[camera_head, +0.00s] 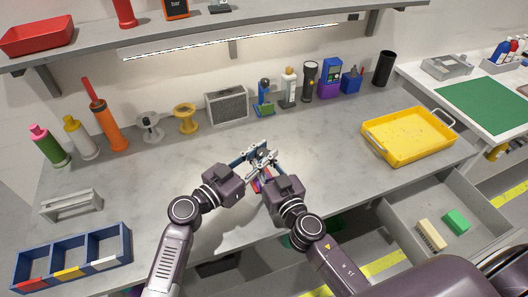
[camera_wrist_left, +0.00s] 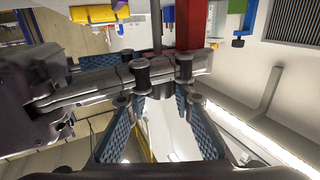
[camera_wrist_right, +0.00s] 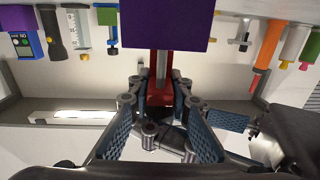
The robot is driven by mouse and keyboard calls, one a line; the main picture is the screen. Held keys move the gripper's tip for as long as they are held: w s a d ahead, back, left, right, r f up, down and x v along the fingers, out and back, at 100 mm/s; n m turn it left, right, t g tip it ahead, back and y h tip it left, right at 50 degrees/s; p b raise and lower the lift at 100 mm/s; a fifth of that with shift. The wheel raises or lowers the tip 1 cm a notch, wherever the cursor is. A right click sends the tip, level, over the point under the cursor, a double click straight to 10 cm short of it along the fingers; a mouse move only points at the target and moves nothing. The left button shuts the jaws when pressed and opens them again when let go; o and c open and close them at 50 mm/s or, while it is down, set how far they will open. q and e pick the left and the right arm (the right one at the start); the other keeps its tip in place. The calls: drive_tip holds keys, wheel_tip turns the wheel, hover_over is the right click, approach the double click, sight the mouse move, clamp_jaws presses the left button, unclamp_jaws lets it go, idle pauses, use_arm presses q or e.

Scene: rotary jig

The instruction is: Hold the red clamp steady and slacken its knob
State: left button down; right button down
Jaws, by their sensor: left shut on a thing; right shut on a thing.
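The red clamp (camera_wrist_right: 160,92) stands above the bench, mostly hidden by the grippers in the head view. Its red bar (camera_wrist_left: 192,25) and a dark screw (camera_wrist_left: 157,25) beside it show in the left wrist view. A purple block (camera_wrist_right: 167,25) covers part of the clamp in the right wrist view. My right gripper (camera_wrist_right: 160,90) is shut on the clamp's red frame. My left gripper (camera_wrist_left: 160,85) is shut in line with the screw, seemingly on the knob, which is hidden. The two grippers cross closely, and the right one covers part of the left one's view.
The grey bench (camera_head: 320,165) is clear around the grippers. Bottles, tools and a speaker-like box (camera_head: 227,106) line the back. A yellow tray (camera_head: 408,137) sits right, a blue divided bin (camera_head: 73,258) front left. An open drawer (camera_head: 405,225) lies front right.

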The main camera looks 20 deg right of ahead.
use_arm(q)
drive_tip(key=shift+f+n+t+y, duration=0.25)
drive_tip(key=shift+n+t+y, duration=0.85)
drive_tip(key=shift+t, duration=0.5)
drive_tip(key=shift+n, duration=0.3)
drive_tip(key=c, duration=1.6)
unclamp_jaws()
drive_tip(key=shift+r, duration=0.15)
